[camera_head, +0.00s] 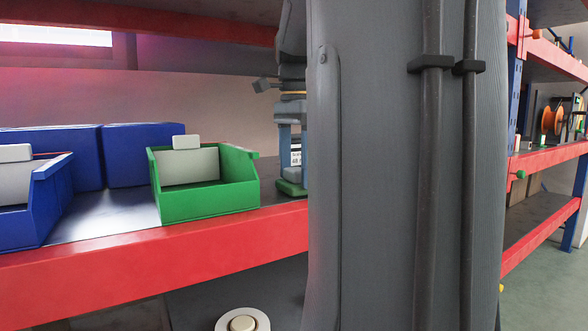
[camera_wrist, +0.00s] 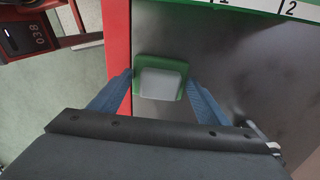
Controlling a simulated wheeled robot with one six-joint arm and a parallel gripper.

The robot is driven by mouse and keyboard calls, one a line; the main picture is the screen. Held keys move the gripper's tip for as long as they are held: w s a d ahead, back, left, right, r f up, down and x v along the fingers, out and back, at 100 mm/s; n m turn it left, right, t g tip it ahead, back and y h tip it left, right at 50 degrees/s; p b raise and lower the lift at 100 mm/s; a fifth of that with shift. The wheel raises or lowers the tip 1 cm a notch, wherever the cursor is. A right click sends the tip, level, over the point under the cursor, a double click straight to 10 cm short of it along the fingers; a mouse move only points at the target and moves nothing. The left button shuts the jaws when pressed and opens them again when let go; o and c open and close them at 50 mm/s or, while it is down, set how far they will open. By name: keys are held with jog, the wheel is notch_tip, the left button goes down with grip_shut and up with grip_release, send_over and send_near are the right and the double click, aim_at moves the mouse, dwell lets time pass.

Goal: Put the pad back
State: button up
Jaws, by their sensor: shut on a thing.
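My gripper (camera_wrist: 158,84) has blue fingers on either side of a green pad with a pale grey block on top (camera_wrist: 160,82), and is shut on it. In the head view my gripper (camera_head: 291,172) points down over the red-edged shelf, right of the green bin. The green base of the pad (camera_head: 291,188) shows low between the fingers, close to the shelf surface. I cannot tell whether it touches the shelf. My own grey column hides what is to the right of it.
A green bin (camera_head: 210,203) stands left of my gripper, with blue bins (camera_head: 22,222) farther left. A red beam (camera_head: 150,262) edges the shelf. A strip numbered 1 and 2 (camera_wrist: 262,7) lies ahead. A display reading 038 (camera_wrist: 28,35) is at left. Grey shelf surface (camera_wrist: 225,50) is bare beside the pad.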

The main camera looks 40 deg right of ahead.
aim_at(295, 169)
jog(key=shift+f, duration=0.15)
jog(key=o, duration=0.9)
jog(key=shift+f+b, duration=0.25)
jog(key=shift+b, duration=0.25)
jog(key=r, duration=0.4)
jog(key=r+p, duration=0.1)
jog(key=r, duration=0.3)
jog(key=shift+a, duration=0.2)
jog(key=shift+s, duration=0.1)
